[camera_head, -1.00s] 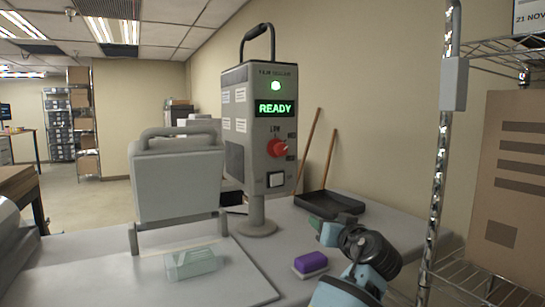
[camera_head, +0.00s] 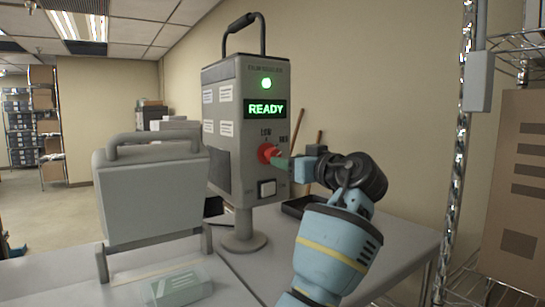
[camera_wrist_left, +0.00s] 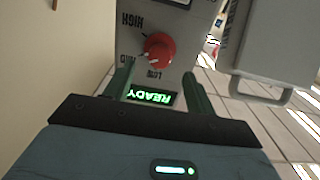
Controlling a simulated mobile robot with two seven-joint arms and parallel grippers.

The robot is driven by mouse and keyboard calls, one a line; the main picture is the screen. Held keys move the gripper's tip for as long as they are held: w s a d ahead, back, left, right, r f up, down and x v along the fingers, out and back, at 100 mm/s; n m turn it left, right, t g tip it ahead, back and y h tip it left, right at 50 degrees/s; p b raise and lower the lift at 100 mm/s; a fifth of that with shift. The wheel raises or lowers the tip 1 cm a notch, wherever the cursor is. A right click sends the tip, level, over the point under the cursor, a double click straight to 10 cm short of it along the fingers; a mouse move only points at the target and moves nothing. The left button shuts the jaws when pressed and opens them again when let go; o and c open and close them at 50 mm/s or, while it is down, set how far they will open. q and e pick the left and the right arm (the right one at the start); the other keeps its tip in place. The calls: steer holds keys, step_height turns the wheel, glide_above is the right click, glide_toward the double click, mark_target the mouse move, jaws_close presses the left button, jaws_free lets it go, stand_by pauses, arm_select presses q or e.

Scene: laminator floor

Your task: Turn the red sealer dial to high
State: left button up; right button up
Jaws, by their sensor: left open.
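The sealer control box (camera_head: 228,100) stands upright on a post and shows a green READY display (camera_head: 266,109). Its red dial (camera_head: 267,153) is on the front, below the display. In the left wrist view the picture is upside down, and the dial (camera_wrist_left: 159,49) has LOW, MID and HIGH labels around it. A pale mark on the dial faces the LOW and MID side; I cannot tell exactly which. My left gripper (camera_head: 287,163) is at the dial's right side in the head view. Its green fingers (camera_wrist_left: 159,70) are open, with the dial just beyond and between their tips. Contact is unclear.
A black dustpan (camera_head: 298,207) is behind my arm. A metal rack (camera_head: 462,150) stands at the right.

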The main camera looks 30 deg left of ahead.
mark_target(276, 155)
arm_select(q)
steer(key=p+x, duration=0.1)
steer(key=x, duration=0.5)
steer(key=shift+w+a+r, duration=0.1)
steer(key=shift+a, duration=0.25)
steer(key=shift+w+a, duration=0.2)
steer(key=shift+a, duration=0.25)
steer(key=c, duration=1)
